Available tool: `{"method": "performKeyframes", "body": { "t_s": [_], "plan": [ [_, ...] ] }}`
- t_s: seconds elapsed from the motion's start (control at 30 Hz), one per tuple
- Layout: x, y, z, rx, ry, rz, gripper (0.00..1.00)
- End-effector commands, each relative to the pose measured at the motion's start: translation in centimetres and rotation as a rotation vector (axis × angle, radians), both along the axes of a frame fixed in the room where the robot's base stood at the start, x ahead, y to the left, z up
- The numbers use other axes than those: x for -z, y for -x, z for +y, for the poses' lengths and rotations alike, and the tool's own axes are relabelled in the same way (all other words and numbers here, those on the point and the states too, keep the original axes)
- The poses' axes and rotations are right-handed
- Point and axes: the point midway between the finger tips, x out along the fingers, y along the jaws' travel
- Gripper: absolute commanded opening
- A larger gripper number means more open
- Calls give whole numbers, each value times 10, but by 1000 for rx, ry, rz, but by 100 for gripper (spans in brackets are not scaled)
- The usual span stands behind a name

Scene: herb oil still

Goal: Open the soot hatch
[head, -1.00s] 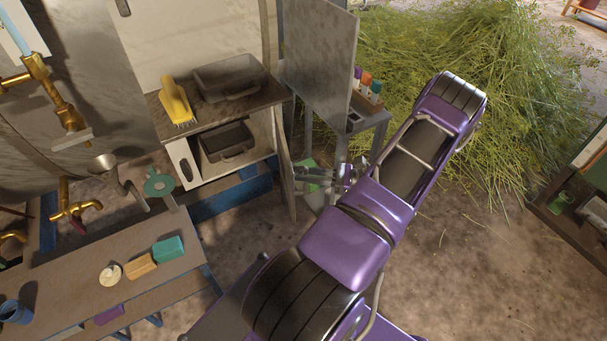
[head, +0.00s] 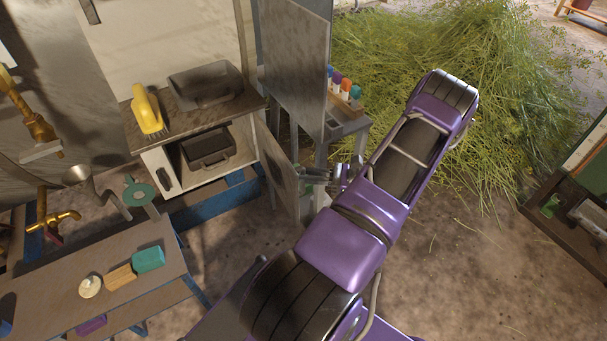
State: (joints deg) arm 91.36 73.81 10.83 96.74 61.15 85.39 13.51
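A low door (head: 278,168), which looks like the soot hatch, stands swung well out from the right side of a cabinet opening. A dark bin (head: 207,147) shows inside the opening. A larger grey panel (head: 294,55) stands open above, and I cannot tell for certain which of the two is the hatch. My gripper (head: 306,174) is at the low door's outer right side, close to its face or edge. Contact cannot be made out. The fingers are small and partly hidden by my purple arm, so their opening is unclear.
A yellow brush (head: 147,110) and a dark tray (head: 205,84) are on the cabinet top. A small stand with coloured bottles (head: 345,86) is close behind my gripper. A bench (head: 120,262) with blocks is at lower left. Cut herbs (head: 450,90) lie behind.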

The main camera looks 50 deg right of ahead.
Motion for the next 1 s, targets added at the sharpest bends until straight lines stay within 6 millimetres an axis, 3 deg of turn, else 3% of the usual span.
{"method": "performKeyframes", "body": {
  "t_s": [0.23, 0.27, 0.4, 1.0],
  "plan": [
    [-1, -3, -1, 3, 3, -3, 0],
    [-1, -3, -1, 2, 3, -3, 23],
    [-1, -2, -1, 2, 2, -2, 48],
    [0, 0, -1, 3, 2, 0, 49]
  ]
}}
